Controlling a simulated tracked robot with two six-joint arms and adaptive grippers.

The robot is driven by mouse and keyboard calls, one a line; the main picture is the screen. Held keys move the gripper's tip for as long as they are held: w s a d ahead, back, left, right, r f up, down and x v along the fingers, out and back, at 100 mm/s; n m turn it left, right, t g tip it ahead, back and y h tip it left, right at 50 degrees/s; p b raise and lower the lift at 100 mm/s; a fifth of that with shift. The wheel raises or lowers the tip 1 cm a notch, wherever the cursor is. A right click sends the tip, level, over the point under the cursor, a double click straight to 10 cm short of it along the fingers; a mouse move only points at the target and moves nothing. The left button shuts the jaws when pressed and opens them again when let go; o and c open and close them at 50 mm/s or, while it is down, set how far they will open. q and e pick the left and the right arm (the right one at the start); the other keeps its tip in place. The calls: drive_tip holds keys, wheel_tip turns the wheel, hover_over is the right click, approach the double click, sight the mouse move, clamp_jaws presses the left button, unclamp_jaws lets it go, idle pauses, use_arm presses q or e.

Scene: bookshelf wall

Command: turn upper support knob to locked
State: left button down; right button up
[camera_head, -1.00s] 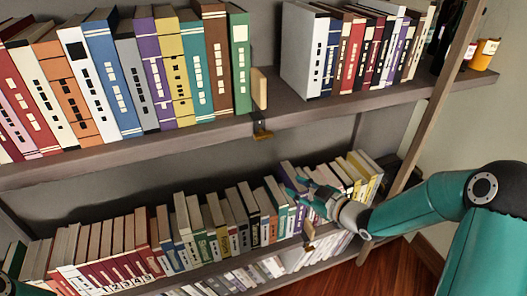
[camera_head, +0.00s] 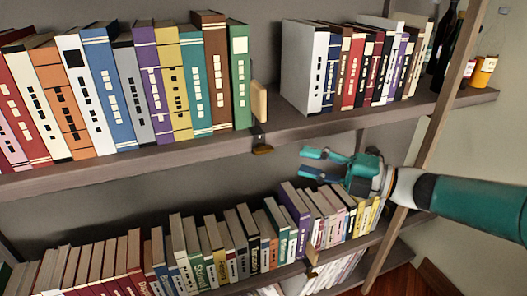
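The upper support is a light wooden block (camera_head: 259,100) standing beside the green book on the upper shelf. A small brass-coloured knob (camera_head: 262,150) sits below it at the shelf's front edge; its exact turn is too small to tell. My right gripper (camera_head: 308,163) reaches in from the right, below the upper shelf and to the right of the knob. Its two teal fingers point left, are spread apart and hold nothing. It does not touch the knob. My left gripper is not in view.
The upper shelf (camera_head: 200,145) carries books on both sides of the block. The lower shelf's books (camera_head: 245,240) are below my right gripper, with a lower wooden support (camera_head: 314,232). A slanted wooden post (camera_head: 440,110) and orange jar (camera_head: 482,70) are at right.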

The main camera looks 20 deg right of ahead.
sight(269, 152)
drive_tip(key=x, duration=0.9)
drive_tip(key=shift+w+a+p, duration=0.15)
drive_tip(key=shift+w+p, duration=0.05)
drive_tip(key=shift+p, duration=0.2)
